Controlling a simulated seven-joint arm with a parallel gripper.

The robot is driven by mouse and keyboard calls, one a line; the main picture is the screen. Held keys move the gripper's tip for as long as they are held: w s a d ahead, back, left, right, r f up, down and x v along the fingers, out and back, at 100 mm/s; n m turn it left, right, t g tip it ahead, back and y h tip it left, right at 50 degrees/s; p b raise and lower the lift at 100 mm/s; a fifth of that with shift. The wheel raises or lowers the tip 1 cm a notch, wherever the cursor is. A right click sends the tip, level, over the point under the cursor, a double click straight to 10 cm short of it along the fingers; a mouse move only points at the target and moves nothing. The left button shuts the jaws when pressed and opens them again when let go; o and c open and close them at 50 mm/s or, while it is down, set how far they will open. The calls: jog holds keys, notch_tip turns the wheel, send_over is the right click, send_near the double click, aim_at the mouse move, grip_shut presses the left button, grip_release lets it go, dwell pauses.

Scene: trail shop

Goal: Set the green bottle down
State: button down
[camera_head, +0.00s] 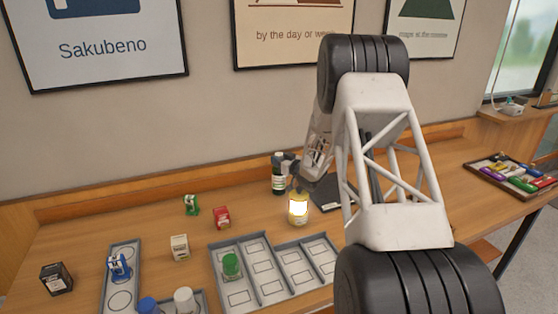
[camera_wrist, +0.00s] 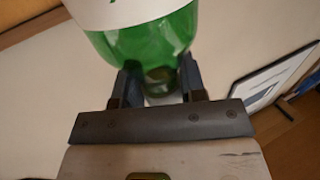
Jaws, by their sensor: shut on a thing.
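The green bottle (camera_head: 279,184), dark with a pale label, is upright at the back of the wooden table, behind the glowing lantern. My gripper (camera_head: 289,167) reaches it from the right and is shut on its upper part. In the wrist view the green bottle (camera_wrist: 150,42) with its white label fills the top middle. The two dark fingers of my gripper (camera_wrist: 160,84) stand on either side of its narrower part. I cannot tell whether its base touches the table.
The lantern (camera_head: 298,209) stands close in front of the bottle. A grey divided tray (camera_head: 262,282) holds a green-capped item (camera_head: 231,266). Red (camera_head: 222,217), green (camera_head: 191,205) and cream (camera_head: 180,248) items stand to the left. A dark flat object (camera_head: 328,197) lies right of the lantern.

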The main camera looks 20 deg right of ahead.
jog(key=shift+f, duration=0.1)
jog(key=c, duration=0.7)
grip_release()
jog(key=shift+s+d, duration=0.15)
jog(key=shift+s, duration=0.2)
jog(key=v, duration=1.1)
jog(key=shift+s, duration=0.1)
